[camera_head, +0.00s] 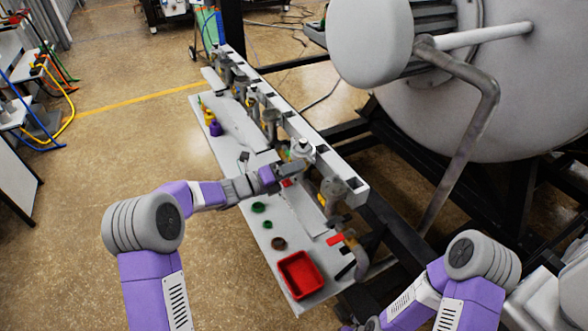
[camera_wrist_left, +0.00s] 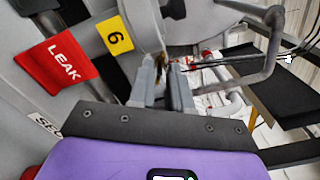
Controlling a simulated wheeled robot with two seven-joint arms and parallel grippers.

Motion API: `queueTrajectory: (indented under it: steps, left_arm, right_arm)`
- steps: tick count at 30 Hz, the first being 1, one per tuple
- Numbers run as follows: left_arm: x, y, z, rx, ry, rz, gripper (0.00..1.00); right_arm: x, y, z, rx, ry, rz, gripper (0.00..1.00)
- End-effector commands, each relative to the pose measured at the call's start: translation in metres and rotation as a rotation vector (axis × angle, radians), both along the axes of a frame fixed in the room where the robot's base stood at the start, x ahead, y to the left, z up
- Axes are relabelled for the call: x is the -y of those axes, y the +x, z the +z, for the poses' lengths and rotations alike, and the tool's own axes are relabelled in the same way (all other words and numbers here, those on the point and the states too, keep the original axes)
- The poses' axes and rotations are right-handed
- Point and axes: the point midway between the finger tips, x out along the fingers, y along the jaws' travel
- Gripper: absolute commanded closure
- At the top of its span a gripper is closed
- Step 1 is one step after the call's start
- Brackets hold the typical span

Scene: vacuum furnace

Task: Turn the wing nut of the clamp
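My left gripper (camera_head: 291,170) reaches from the left to the pipe fittings along the grey rail. In the left wrist view its two fingers (camera_wrist_left: 162,72) stand close together with a narrow gap. A small brass-coloured piece (camera_wrist_left: 160,64), possibly the clamp's wing nut, shows at the fingertips. I cannot tell whether the fingers touch it. A yellow tag with a 6 (camera_wrist_left: 115,36) and a red LEAK tag (camera_wrist_left: 57,63) are beside the fingers. The clamp itself is mostly hidden by the gripper. My right arm shows at the lower right, but its gripper is not visible.
The grey shelf (camera_head: 283,236) holds a red bin (camera_head: 300,274), green rings (camera_head: 259,207), a brown ring (camera_head: 278,243) and a purple item (camera_head: 215,128). More valves (camera_head: 271,122) line the rail. The large grey furnace (camera_head: 470,90) stands at the right, with a bent pipe (camera_head: 468,130) before it.

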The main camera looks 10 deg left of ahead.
Motion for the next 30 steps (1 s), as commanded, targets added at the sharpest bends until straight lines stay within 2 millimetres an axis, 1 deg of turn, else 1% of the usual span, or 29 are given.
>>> queueTrajectory:
  steps: [2,3,5,6,7,20,26,30]
  left_arm:
    - [-0.0002,0.0,0.0,0.0,0.0,0.0,0.82]
    - [-0.0002,0.0,0.0,0.0,0.0,0.0,0.83]
    - [-0.0003,-0.0001,0.0,-0.001,0.001,0.0,0.93]
    - [-0.0003,-0.0001,0.0,-0.001,0.001,0.0,0.99]
    - [-0.0004,-0.0001,0.0,-0.001,0.001,0.0,1.0]
    - [-0.0009,-0.0002,-0.0005,0.029,0.021,0.001,1.0]
    - [-0.0015,0.0002,-0.0013,0.112,0.082,0.003,1.0]
    - [-0.0017,0.0002,-0.0017,0.205,0.149,0.002,1.0]
  right_arm:
    - [0.0,0.0,0.0002,0.0,0.0,0.0,0.57]
    - [0.0,0.0,0.0002,0.0,0.0,0.0,0.57]
    - [0.0,0.0,0.0002,0.0,0.0,0.0,0.57]
    - [0.0,0.0,0.0002,0.0,0.0,0.0,0.57]
    - [0.0,0.0,0.0002,0.0,0.0,0.0,0.57]
    - [0.0,0.0001,-0.0013,0.0,0.0,0.0,0.57]
    - [0.0,0.0,-0.0051,0.0,0.0,0.0,0.57]
    - [0.0,0.0,-0.0097,0.0,0.0,0.0,0.57]
